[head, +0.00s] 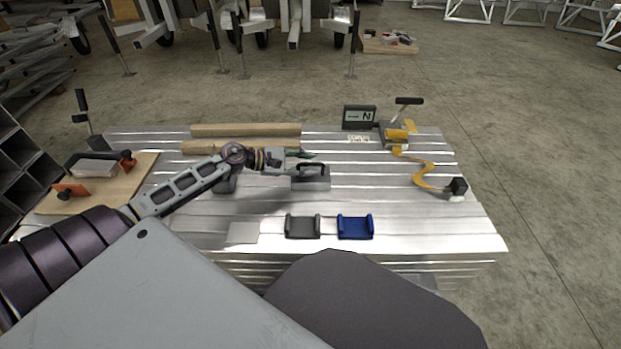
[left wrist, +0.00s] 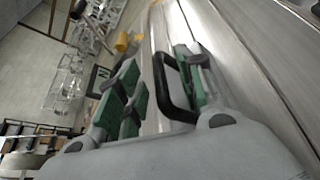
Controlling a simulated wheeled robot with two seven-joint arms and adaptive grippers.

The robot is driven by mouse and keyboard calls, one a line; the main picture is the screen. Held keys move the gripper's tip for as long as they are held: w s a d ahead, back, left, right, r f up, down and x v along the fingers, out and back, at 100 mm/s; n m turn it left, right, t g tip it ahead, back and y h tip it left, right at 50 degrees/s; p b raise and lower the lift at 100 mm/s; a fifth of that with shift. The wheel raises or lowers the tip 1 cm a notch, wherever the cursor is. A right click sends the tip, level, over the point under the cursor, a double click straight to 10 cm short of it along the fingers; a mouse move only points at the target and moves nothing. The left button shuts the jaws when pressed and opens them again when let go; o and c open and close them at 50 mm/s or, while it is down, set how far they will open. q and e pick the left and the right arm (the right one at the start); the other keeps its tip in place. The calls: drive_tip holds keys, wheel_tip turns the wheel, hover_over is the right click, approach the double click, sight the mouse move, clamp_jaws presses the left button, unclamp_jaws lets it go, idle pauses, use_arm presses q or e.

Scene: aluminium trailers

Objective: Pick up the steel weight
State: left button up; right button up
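The steel weight (head: 311,184) is a grey block with a black handle on top, lying on the slatted aluminium table (head: 400,220) near its middle. My left gripper (head: 308,160) reaches in from the left at the weight's handle. In the left wrist view, the black handle (left wrist: 176,92) stands between the green-padded fingers of my left gripper (left wrist: 162,88). The fingers are spread, with a clear gap on the left finger's side and the right finger close to the handle. Whether the right finger touches it, I cannot tell. My right gripper is not in view.
A dark grey cradle (head: 302,227) and a blue cradle (head: 355,228) sit near the front edge. Wooden beams (head: 246,130) lie at the back. A readout marked N (head: 359,117) and a yellow strap (head: 424,176) are to the right. A board with clamps (head: 140,172) is left.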

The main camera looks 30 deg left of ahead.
use_arm(q)
clamp_jaws()
idle(0.6)
drive_tip(key=shift+w+a+r, duration=0.1)
drive_tip(key=shift+r, duration=0.05)
